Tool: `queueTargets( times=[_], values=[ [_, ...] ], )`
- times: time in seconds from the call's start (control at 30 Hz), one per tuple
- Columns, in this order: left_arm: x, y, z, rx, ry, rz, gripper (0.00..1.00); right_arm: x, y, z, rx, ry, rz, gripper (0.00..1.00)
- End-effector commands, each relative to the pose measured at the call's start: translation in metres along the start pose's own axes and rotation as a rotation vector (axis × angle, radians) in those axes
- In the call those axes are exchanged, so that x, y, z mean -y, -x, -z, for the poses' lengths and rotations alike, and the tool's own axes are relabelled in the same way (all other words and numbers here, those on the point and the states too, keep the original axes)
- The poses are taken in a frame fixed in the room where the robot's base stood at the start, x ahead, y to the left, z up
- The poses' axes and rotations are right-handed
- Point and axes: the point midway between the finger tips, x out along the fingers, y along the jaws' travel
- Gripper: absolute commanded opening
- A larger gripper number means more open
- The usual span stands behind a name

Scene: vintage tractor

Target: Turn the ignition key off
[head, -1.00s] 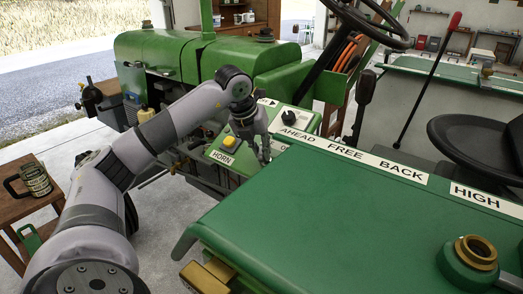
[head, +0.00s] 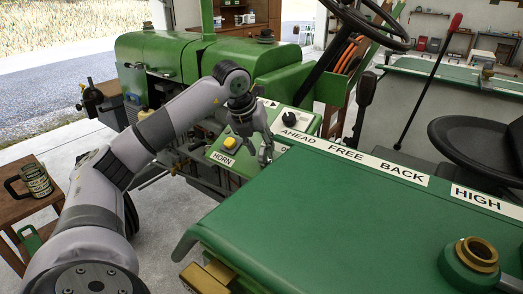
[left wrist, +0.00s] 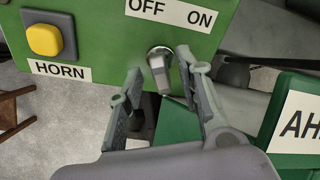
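The green control panel carries the OFF and ON label (left wrist: 172,12) in the left wrist view. Below the label is the silver ignition switch with its grey key (left wrist: 162,78) sticking out. I cannot tell for sure which setting the key is at. My left gripper (head: 265,155) is at the panel in the head view, where its fingers hide the key. In the left wrist view the left gripper (left wrist: 160,64) is open, one finger on each side of the key, with gaps visible. My right gripper is in neither view.
A yellow horn button (left wrist: 44,40) sits left of the key. A black knob (head: 289,119) is above it on the panel. The green fender (head: 330,220) with the AHEAD FREE BACK label lies close to the right. The steering wheel (head: 365,22) is above.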

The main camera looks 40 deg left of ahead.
Motion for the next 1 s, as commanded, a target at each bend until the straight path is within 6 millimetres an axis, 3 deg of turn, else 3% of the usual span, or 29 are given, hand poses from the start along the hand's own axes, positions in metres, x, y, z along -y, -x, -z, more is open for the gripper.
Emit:
queueTargets(
  times=[0.3, 0.5, 1.0],
  values=[
    [0.001, 0.069, -0.001, 0.005, 0.0, 0.004, 0.33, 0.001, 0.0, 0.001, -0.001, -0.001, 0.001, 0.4],
    [0.0, 0.097, -0.001, 0.003, 0.001, 0.002, 0.33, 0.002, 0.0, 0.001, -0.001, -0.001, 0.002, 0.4],
    [0.0, 0.105, 0.0, 0.001, 0.0, 0.001, 0.33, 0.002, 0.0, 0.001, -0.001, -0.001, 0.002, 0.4]
  ],
)
